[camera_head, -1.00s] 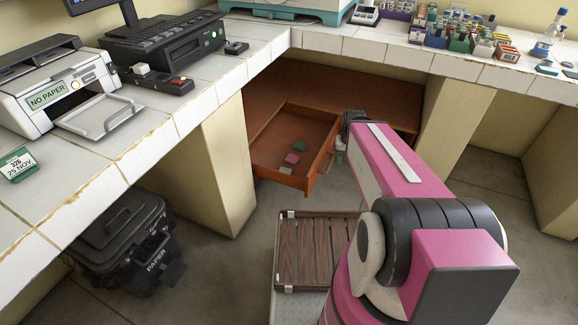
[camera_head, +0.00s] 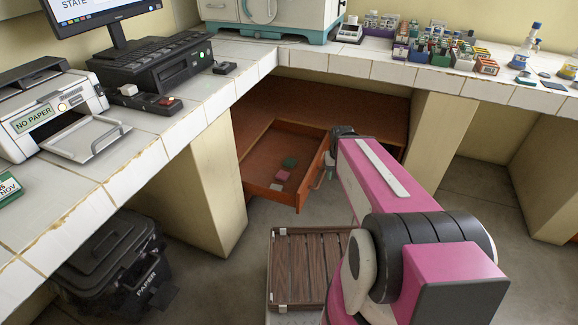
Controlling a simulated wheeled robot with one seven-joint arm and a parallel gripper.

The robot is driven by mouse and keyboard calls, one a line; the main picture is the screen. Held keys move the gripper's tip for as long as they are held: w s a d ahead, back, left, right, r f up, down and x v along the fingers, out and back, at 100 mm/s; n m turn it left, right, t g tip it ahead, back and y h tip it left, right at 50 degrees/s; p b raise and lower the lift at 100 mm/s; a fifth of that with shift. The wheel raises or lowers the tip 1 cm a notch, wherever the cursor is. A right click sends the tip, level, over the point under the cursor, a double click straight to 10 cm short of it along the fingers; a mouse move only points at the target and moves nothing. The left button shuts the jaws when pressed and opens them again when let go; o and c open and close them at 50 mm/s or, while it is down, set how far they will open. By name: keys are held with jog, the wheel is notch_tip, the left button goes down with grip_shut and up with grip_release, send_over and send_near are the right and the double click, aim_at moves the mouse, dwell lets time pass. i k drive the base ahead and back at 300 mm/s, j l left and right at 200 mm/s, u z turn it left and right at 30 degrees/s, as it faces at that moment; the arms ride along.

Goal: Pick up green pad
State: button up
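The green pad (camera_head: 290,162) lies in the open wooden drawer (camera_head: 257,190) under the bench, at its right side. A pink pad (camera_head: 283,175) and a whitish pad (camera_head: 276,187) lie nearer the drawer's front. My gripper (camera_head: 325,172) is at the far end of my pink arm, by the drawer's right wall and to the right of the green pad. It is small and mostly hidden by the arm, so its fingers cannot be made out clearly. I see nothing held in it.
The tiled bench (camera_head: 180,130) overhangs the drawer, with a support (camera_head: 200,180) on the left and another (camera_head: 440,140) on the right. A slatted wooden platform (camera_head: 308,265) is in front of the drawer. A black paper bin (camera_head: 115,260) stands at lower left. Open floor lies at right.

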aim_at(290, 163)
jog(key=k+l, duration=0.15)
jog(key=k, duration=0.5)
jog(key=k+l, duration=0.15)
jog(key=k, duration=0.55)
jog(key=k+l, duration=0.15)
jog(key=k, duration=0.5)
jog(key=i+l+u, duration=0.4)
jog(key=i+l, duration=0.15)
jog(key=i, duration=0.4)
jog(key=i+l+u, duration=0.35)
jog(key=i+l, duration=0.45)
jog(key=i+l+u, duration=0.4)
jog(key=i+l, duration=0.4)
jog(key=l, duration=0.2)
